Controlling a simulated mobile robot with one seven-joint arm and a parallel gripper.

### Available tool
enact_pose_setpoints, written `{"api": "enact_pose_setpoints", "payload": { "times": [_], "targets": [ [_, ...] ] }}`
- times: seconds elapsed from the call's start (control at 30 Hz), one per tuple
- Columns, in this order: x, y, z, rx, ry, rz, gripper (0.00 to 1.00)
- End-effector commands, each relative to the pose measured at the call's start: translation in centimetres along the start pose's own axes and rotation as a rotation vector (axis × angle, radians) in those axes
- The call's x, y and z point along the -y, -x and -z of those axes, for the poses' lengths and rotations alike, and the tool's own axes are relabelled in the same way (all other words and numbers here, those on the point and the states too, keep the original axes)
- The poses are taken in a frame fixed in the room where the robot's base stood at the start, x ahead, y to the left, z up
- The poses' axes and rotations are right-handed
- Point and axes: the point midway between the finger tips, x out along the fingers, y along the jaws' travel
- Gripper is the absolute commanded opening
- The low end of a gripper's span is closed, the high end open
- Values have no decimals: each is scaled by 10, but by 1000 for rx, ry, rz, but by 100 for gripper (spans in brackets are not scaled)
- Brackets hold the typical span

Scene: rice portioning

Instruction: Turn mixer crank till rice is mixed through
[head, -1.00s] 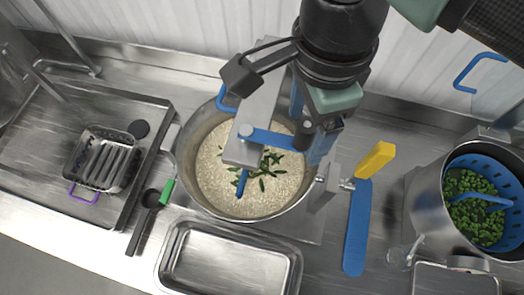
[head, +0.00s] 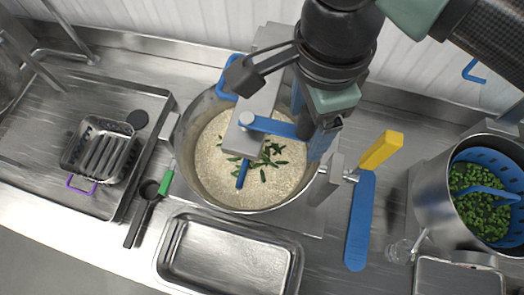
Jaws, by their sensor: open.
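The mixing pot (head: 181,140) is a wide metal vessel of pale rice (head: 215,165). Green leaves (head: 266,158) lie clustered near the middle of the rice, not spread through it. A grey bridge (head: 262,97) crosses over the pot and carries the blue crank arm (head: 272,126), which points right. A blue paddle (head: 242,175) reaches down from the bridge into the rice. My gripper (head: 318,138) is open at the outer end of the crank arm, over the pot's right side. My wrist hides the crank's grip, so I cannot tell whether the fingers touch it.
A pot with a blue basket of peas (head: 480,205) is at far right. An empty metal tray (head: 228,255) lies in front. A sink tray with a slotted basket (head: 103,150) and a green-handled utensil (head: 166,182) are left.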

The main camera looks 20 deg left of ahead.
Motion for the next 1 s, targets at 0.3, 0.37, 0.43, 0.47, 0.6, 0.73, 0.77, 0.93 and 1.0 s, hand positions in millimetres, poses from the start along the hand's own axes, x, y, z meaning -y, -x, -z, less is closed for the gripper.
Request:
{"api": "enact_pose_setpoints", "payload": {
  "times": [0.3, 0.37, 0.43, 0.47, 0.6, 0.73, 0.77, 0.93, 1.0],
  "targets": [
    [0, 1, 0, 0, 0, 0, 80],
    [0, 2, 0, 1, 0, 0, 80],
    [0, 4, 0, 1, 0, 0, 80],
    [0, 6, 0, 2, 0, 0, 80],
    [0, 10, 0, 0, 0, 0, 80],
    [0, 10, 0, -1, 0, 0, 80],
    [0, 10, 0, -1, 0, 0, 80],
    [0, 9, 0, 0, 0, 0, 69],
    [0, 9, 0, 0, 0, 0, 57]
  ]
}}
